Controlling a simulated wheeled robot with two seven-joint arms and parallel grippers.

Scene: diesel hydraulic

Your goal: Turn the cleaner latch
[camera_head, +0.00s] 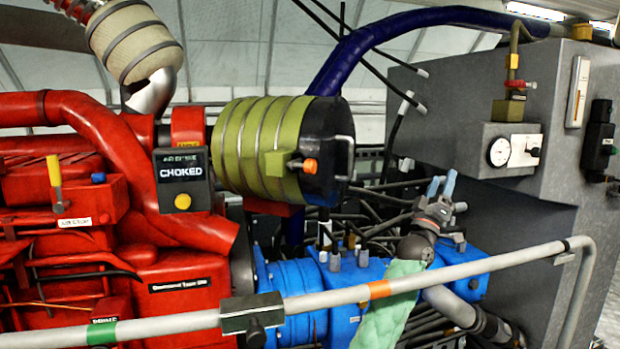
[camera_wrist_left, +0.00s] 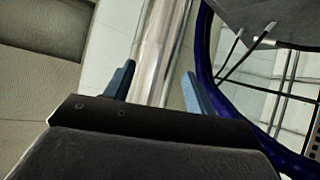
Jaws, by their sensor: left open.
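The air cleaner is a green ribbed drum (camera_head: 252,140) with a black end cap (camera_head: 328,122), at the middle of the head view. Its latch (camera_head: 308,165), a short lever with an orange tip, lies roughly level on the drum's side by the cap. A grey bar handle (camera_head: 350,158) stands on the cap's face. My left gripper (camera_head: 441,187) is open and empty, right of the cap and a little lower, with its blue fingers pointing up. In the left wrist view, the two blue fingers (camera_wrist_left: 158,88) stand apart with nothing gripped. My right gripper is not in view.
A grey rail (camera_head: 440,275) crosses the front. A dark blue hose (camera_head: 350,60) arches over the cleaner. A sign reading CHOKED (camera_head: 181,175) stands left of the drum. Red engine parts fill the left, and a grey cabinet (camera_head: 470,110) stands right. Black cables run behind the gripper.

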